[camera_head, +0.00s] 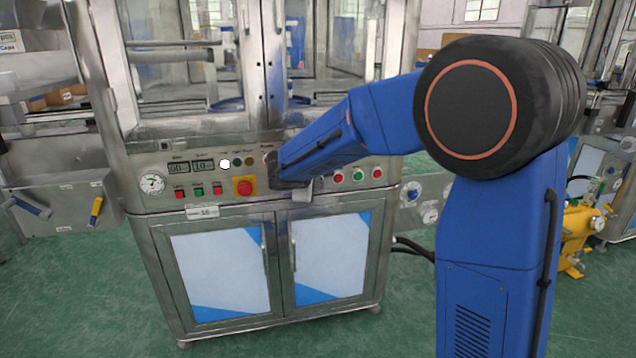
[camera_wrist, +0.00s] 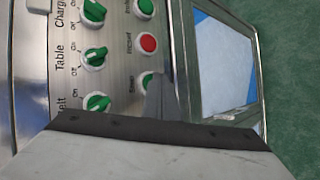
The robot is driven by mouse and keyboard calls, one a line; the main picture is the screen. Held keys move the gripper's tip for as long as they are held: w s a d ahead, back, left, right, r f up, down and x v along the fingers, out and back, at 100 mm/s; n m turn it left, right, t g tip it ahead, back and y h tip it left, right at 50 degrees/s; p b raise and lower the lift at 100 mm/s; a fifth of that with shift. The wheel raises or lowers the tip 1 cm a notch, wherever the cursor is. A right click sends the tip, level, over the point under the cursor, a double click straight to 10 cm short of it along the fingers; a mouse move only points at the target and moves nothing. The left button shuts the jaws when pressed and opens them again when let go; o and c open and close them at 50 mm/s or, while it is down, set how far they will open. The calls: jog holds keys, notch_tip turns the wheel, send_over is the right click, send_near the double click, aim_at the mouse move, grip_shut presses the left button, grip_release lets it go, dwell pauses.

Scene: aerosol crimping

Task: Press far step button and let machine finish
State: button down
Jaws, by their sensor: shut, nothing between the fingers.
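The machine's front control panel (camera_head: 215,205) faces me. In the wrist view a green button (camera_wrist: 148,80) labelled Step sits in a row with a red button (camera_wrist: 148,43) and another green button (camera_wrist: 145,8). My gripper (camera_wrist: 161,92) is shut and empty, and its tip partly covers the Step button. I cannot tell whether the tip touches it. In the head view my gripper (camera_head: 302,190) is at the panel, right of the red emergency stop (camera_head: 244,186). The Step button is hidden there behind my arm.
Several green knobs (camera_wrist: 96,54) line the panel beside the buttons. Two cabinet doors (camera_head: 330,255) are below the panel. Red and green buttons (camera_head: 358,175) show right of my gripper. A yellow machine (camera_head: 578,225) stands at right. The green floor (camera_head: 405,320) in front is clear.

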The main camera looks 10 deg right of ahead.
jog(key=shift+w, duration=0.2)
jog(key=shift+s, duration=0.1)
dwell(0.4)
jog(key=shift+s, duration=0.7)
jog(key=shift+s, duration=0.1)
jog(key=s, duration=0.5)
dwell(0.3)
jog(key=shift+w, duration=0.1)
dwell(0.5)
